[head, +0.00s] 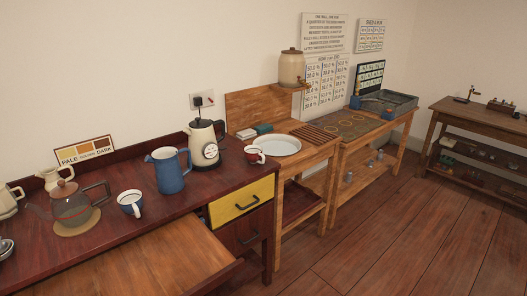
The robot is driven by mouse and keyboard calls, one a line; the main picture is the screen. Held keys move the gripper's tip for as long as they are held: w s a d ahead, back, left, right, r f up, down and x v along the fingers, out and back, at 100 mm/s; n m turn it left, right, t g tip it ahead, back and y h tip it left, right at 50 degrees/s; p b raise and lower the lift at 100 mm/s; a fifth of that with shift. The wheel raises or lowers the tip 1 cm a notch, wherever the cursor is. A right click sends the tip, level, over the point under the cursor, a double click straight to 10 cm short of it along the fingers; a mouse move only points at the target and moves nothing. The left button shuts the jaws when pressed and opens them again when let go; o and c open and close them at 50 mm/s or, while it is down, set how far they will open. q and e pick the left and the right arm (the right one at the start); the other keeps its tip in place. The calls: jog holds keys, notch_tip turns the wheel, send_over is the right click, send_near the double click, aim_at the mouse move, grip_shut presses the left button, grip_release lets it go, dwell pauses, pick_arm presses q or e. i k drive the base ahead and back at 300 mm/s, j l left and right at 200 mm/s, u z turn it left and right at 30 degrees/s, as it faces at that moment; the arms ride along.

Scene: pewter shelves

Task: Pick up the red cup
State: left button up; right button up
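The red cup (254,154) is small, with a pale inside, and stands upright near the right end of the dark red wooden counter (225,183). It is right of the cream kettle (206,145) and just left of a round white basin (273,146). Neither of my grippers shows in the head view.
Below the red cup is a yellow drawer front (241,202). A wooden board or drawer (140,266) juts out at the front. Open floor (400,235) lies to the right.

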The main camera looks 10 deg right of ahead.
aim_at(256, 157)
jog(key=i+l+u, duration=0.15)
jog(key=l, duration=0.25)
jog(key=i+l+u, duration=0.15)
jog(key=l, duration=0.25)
jog(key=i+l+u, duration=0.15)
jog(key=l, duration=0.25)
jog(key=i+l+u, duration=0.15)
jog(key=l, duration=0.3)
jog(key=i+l+u, duration=0.15)
jog(key=l, duration=0.3)
jog(key=l+u, duration=0.15)
jog(key=l, duration=0.3)
jog(key=i, duration=0.05)
